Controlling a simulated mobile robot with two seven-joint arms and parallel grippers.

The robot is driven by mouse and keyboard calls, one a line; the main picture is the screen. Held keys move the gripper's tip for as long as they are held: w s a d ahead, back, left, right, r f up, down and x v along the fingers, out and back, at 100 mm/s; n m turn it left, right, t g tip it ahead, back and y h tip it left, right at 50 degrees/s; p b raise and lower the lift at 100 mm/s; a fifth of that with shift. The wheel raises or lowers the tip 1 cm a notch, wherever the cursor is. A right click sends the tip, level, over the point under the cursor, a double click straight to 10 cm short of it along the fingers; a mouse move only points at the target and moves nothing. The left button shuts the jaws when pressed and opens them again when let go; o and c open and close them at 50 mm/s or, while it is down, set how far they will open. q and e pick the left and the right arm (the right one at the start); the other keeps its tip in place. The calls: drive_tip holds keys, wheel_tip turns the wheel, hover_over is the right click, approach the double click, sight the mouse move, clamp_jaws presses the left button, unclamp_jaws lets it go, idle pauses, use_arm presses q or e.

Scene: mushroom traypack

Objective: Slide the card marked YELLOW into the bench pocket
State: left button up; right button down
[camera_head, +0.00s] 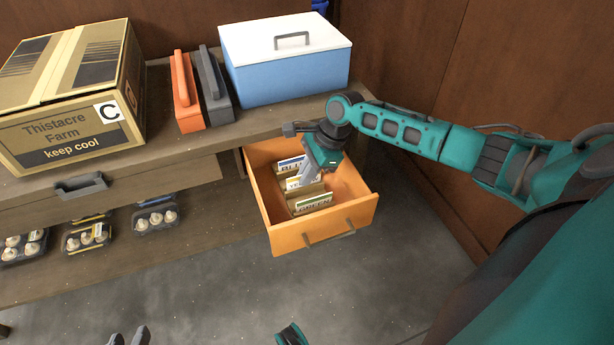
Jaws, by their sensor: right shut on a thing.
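An open orange drawer (262,190) under the bench holds upright cards in a row. The rear card reads BLUE (287,164) and the front one reads GREEN (314,203). Between them is a partly hidden card whose visible letters look like the start of YELLOW (292,183). My right gripper (308,180) reaches down into the drawer, shut on this middle card, which still sits among the others. I cannot make out the bench pocket.
On the bench (170,143) stand a cardboard box (60,110) marked C, an orange caddy (186,95), a grey caddy (214,90) and a blue cooler (290,78). A closed drawer (130,190) is left of the open one. Mushroom trays (156,218) sit on the lower shelf.

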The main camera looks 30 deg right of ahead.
drive_tip(key=shift+f, duration=0.3)
drive_tip(key=c, duration=1.3)
unclamp_jaws()
drive_tip(key=shift+f, duration=0.1)
